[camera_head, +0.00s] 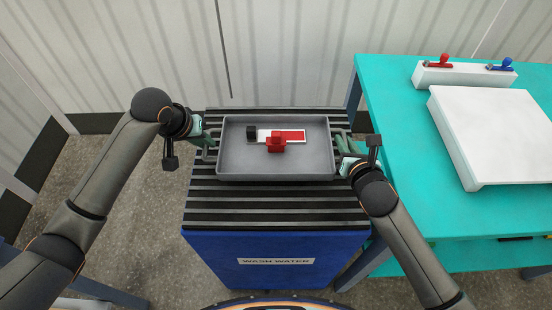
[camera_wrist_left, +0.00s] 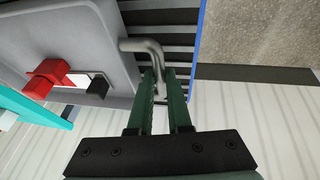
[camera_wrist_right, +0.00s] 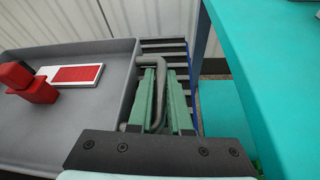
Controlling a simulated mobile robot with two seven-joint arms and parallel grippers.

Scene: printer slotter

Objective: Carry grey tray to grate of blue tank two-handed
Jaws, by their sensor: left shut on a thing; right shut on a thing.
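The grey tray (camera_head: 233,160) is level over the far part of the dark slatted grate (camera_head: 275,215) of the blue tank (camera_head: 220,252), labelled "WASH WATER". I cannot tell whether it touches the slats. In the tray lie a white plate with a red panel (camera_head: 293,134), a red block-shaped thing (camera_head: 276,143) and a small black block (camera_head: 252,132). My left gripper (camera_head: 209,141) is shut on the tray's left handle (camera_wrist_left: 150,50). My right gripper (camera_head: 345,146) is shut on its right handle (camera_wrist_right: 160,90).
A turquoise table (camera_head: 400,150) stands close on the right. It bears a white slab (camera_head: 495,130) and a white block (camera_head: 460,77) with a red and a blue clamp-like piece. A pale corrugated wall (camera_head: 130,50) is behind the tank. The near part of the grate is bare.

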